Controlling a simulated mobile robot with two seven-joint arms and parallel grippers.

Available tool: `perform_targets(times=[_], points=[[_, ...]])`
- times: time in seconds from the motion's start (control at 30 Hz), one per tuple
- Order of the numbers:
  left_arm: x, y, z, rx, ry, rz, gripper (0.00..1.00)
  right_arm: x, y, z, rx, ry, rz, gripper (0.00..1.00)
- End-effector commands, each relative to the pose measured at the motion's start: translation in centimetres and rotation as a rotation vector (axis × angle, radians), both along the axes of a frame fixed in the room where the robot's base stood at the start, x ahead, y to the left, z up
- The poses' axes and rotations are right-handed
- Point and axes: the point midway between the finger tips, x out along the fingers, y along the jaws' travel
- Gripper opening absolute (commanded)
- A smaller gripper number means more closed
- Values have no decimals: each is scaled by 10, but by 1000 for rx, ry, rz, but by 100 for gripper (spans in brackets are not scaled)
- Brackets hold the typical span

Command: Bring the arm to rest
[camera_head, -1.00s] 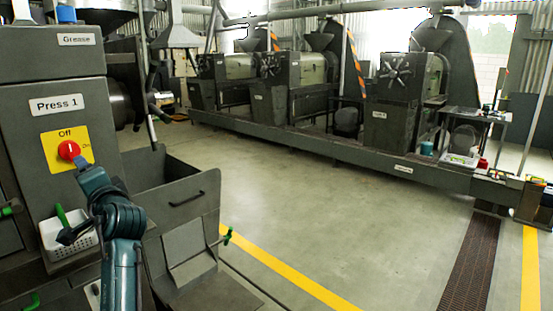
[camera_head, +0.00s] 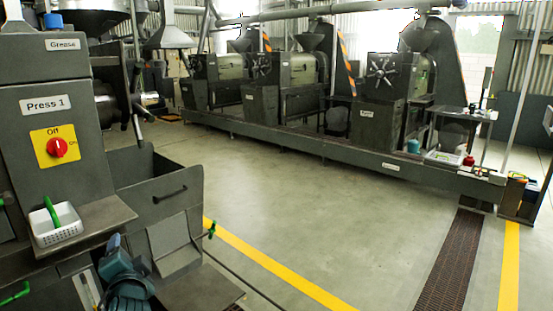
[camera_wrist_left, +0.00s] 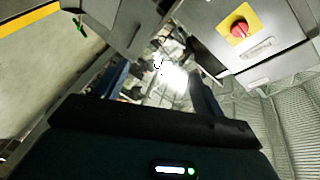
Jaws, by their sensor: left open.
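My left arm is folded low at the bottom left of the head view. Its gripper (camera_head: 114,246) is down beside the press, below and right of the red switch knob (camera_head: 57,147), and apart from it. In the left wrist view the left gripper (camera_wrist_left: 160,82) shows two dark fingers spread apart with nothing between them. The knob sits on a yellow plate marked Off and On, on the grey cabinet labelled Press 1 (camera_head: 45,106). The knob also shows in the left wrist view (camera_wrist_left: 239,29). My right gripper does not show.
A white basket (camera_head: 55,226) with a green-handled tool stands on a ledge below the switch. A grey bin (camera_head: 177,192) with a handle is close to the arm's right. The floor (camera_head: 310,210) beyond it is clear. More presses stand at the back.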

Motion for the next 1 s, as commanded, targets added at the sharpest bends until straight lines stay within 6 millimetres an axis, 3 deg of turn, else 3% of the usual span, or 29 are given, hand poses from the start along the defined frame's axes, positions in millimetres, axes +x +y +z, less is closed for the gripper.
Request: perform_targets(times=[0.03,0.2,0.3,0.4,0.5,0.63,0.9,1.0], points=[[-15,-14,-30,-61,27,-54,69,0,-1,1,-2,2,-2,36],[-82,-73,-122,-377,108,-224,69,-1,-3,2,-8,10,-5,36],[-134,-107,-165,-593,173,-283,69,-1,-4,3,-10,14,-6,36],[-186,-137,-194,-802,237,-305,69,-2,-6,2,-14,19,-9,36],[-229,-159,-211,-972,287,-300,69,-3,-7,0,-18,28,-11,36],[-263,-176,-219,-1113,326,-283,69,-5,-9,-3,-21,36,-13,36],[-274,-181,-222,-1159,338,-275,69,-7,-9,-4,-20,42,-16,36],[-274,-181,-222,-1158,339,-275,60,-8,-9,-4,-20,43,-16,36]])
